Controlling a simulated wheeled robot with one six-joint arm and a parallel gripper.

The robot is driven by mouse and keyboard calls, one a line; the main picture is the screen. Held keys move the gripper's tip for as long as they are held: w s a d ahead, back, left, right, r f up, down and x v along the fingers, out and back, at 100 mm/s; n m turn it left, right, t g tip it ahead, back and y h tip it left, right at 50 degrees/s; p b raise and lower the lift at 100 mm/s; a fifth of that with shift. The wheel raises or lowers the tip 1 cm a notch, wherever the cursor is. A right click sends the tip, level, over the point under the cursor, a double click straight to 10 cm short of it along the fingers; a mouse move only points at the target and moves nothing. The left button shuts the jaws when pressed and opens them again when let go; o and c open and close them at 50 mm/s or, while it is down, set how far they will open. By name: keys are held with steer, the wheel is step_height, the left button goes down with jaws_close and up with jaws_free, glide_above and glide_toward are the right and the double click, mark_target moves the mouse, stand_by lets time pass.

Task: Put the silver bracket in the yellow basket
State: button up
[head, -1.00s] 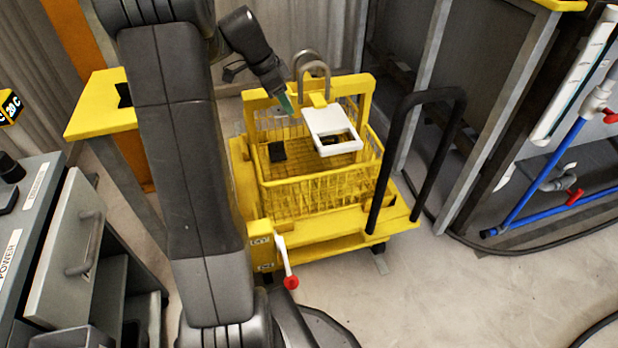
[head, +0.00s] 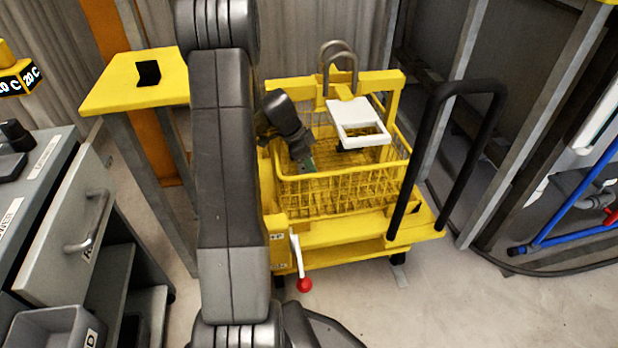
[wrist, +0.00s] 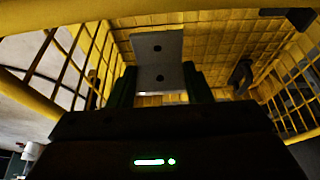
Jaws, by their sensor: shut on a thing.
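The silver bracket (wrist: 158,60) is a flat grey plate with two holes, seen between my fingers in the wrist view. My gripper (wrist: 158,85) is shut on it. In the head view my gripper (head: 308,165) points down into the left part of the yellow basket (head: 345,190), its greenish fingertips below the rim. The bracket cannot be made out in the head view. The wrist view shows the basket's mesh floor (wrist: 215,45) beyond the bracket and its walls on both sides. I cannot tell whether the bracket touches the floor.
A white frame (head: 350,112) hangs over the basket's back right under a grey hook (head: 338,55). A dark item (wrist: 240,75) lies in the basket. The cart has a black handle (head: 443,140) at right. A yellow stand (head: 115,92) with a black piece is at left.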

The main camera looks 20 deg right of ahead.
mark_target(306, 169)
steer(key=shift+f+b, duration=0.75)
steer(key=shift+f, duration=1.8)
steer(key=shift+s+f+b, duration=0.1)
steer(key=shift+f+b, duration=0.6)
steer(key=shift+b, duration=0.3)
steer(key=o, duration=1)
steer(key=shift+s+a+f, duration=0.1)
steer(key=shift+s, duration=0.05)
steer(key=r+p, duration=0.1)
steer(key=p, duration=0.1)
steer(key=shift+r+p, duration=0.35)
steer(key=p+v, duration=0.2)
steer(key=v, duration=1)
steer(key=shift+w+p, duration=0.3)
steer(key=shift+p, duration=0.1)
steer(key=shift+f, duration=0.1)
